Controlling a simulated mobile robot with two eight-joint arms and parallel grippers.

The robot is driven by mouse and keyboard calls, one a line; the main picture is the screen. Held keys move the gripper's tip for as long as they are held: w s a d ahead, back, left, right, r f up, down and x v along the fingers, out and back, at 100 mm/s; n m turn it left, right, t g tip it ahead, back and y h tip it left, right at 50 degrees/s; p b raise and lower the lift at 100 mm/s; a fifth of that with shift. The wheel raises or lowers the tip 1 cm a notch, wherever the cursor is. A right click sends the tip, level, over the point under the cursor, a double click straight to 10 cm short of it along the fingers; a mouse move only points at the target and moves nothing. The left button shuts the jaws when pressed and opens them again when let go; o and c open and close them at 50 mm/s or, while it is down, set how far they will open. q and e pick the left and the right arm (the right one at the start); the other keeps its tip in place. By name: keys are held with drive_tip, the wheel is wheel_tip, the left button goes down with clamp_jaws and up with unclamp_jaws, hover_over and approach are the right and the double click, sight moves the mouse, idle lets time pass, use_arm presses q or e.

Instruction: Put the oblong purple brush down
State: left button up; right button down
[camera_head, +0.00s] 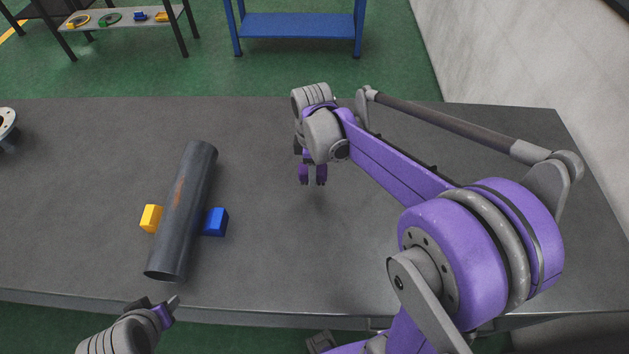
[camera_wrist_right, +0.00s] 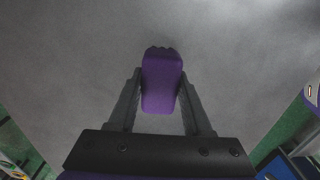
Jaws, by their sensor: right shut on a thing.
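The oblong purple brush (camera_wrist_right: 161,82) is between the two dark fingers of my right gripper (camera_wrist_right: 161,92) in the right wrist view. Its jagged dark end points away from the wrist, towards the grey table surface. In the head view my right gripper (camera_head: 312,180) points down over the middle of the table (camera_head: 270,260), right of the pipe. I cannot clearly separate the brush from the gripper there, nor tell whether it touches the table. My left gripper (camera_head: 170,303) is low at the left, by the table's front edge; its jaw opening is unclear.
A dark pipe (camera_head: 186,210) lies on the table between a yellow block (camera_head: 151,218) and a blue block (camera_head: 216,222). A grey flanged part (camera_head: 7,126) is at the left edge. The table around my right gripper is clear. A blue rack (camera_head: 297,25) stands behind.

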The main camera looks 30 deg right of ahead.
drive_tip(key=shift+f, duration=2.3)
drive_tip(key=shift+f, duration=0.2)
drive_tip(key=shift+c, duration=1.7)
unclamp_jaws()
drive_tip(key=shift+r, duration=0.15)
